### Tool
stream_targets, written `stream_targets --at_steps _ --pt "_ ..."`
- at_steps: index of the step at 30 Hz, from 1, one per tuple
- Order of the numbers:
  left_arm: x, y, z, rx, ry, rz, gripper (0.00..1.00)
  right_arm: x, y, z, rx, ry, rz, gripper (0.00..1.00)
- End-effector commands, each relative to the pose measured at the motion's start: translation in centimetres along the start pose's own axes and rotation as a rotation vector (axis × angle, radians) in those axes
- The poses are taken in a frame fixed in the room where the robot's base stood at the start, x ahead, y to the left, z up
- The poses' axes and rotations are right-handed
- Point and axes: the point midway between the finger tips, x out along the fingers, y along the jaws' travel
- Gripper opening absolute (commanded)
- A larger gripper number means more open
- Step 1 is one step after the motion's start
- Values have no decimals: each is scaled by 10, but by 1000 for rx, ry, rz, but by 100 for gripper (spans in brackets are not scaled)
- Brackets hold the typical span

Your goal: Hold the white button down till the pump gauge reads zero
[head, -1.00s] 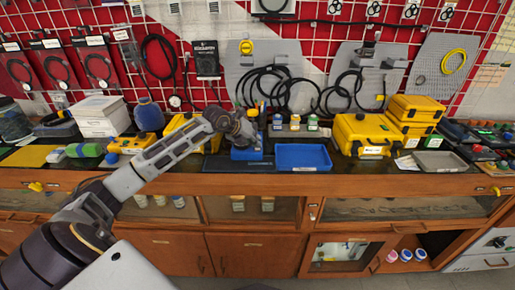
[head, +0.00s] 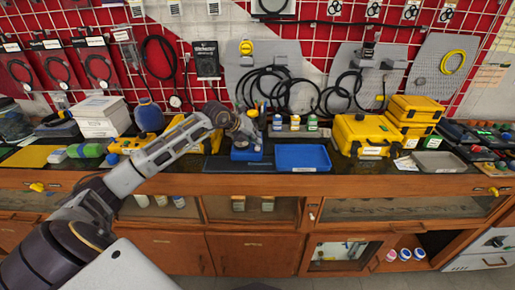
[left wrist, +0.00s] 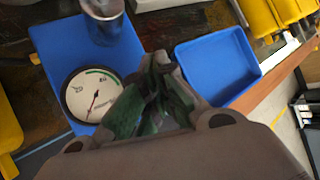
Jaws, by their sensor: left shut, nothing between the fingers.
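The blue pump unit (head: 241,156) stands on the dark bench, just below my left gripper (head: 246,130) in the head view. In the left wrist view its blue base (left wrist: 52,48) carries a round white pump gauge (left wrist: 94,96) with a green band and a red needle pointing toward the lower left. A metal cylinder (left wrist: 103,22) stands at the far end of the base. My left gripper (left wrist: 155,92) is shut and empty, over the base's right edge and partly covering the gauge's side. I cannot make out the white button. My right gripper is out of view.
An empty blue tray (head: 303,168) lies just right of the pump unit; it also shows in the left wrist view (left wrist: 247,43). Small bottles (head: 295,123) stand behind it. Yellow cases (head: 361,151) stand further right. Cables hang on the wall panel behind.

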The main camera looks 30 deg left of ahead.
Motion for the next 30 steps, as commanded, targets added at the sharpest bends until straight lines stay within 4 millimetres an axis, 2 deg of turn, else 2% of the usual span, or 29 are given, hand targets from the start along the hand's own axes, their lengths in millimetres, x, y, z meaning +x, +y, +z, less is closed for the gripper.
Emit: stream_targets --at_steps 11,30 --pt "-3 -2 3 0 -1 0 0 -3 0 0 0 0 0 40" --pt "-30 -22 22 0 -1 1 0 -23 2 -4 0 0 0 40"
